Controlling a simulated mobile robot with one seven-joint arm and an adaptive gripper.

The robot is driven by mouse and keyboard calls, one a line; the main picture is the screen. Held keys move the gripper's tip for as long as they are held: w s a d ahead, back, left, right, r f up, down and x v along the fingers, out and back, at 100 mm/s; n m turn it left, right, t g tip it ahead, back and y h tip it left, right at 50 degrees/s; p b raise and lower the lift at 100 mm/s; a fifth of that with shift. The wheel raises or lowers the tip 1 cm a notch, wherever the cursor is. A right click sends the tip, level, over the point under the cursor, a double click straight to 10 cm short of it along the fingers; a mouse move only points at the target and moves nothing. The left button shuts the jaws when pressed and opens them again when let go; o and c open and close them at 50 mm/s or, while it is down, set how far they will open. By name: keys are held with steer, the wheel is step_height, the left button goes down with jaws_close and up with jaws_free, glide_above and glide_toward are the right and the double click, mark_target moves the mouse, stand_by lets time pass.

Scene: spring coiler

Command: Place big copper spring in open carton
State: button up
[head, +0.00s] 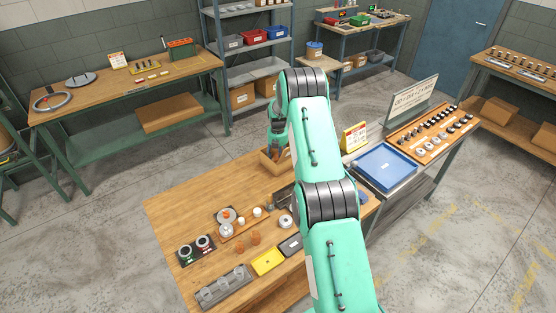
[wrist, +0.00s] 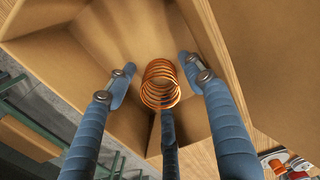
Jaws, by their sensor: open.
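The copper spring (wrist: 160,84) is an orange coil between the spread fingers of my gripper (wrist: 157,66) in the wrist view. The blue fingers stand apart on both sides of it, with visible gaps, and a darker finger lies below it. The open carton (wrist: 75,62) surrounds the spring, with brown walls and raised flaps. Whether the spring rests on the carton floor or is still above it, I cannot tell. In the head view, my gripper (head: 277,150) is at the carton (head: 269,166) on the table's far side; the spring is hidden there.
The wooden table (head: 185,205) holds a yellow tray (head: 268,261), a grey slotted holder (head: 222,287) and small orange pieces (head: 255,237) at the front. A blue tray (head: 385,166) stands to the right. My arm crosses over the table and hides part of it.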

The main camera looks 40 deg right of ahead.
mark_target(278, 156)
step_height(278, 156, up, 12)
stand_by(0.7)
steer(key=shift+a+r, duration=0.1)
stand_by(0.3)
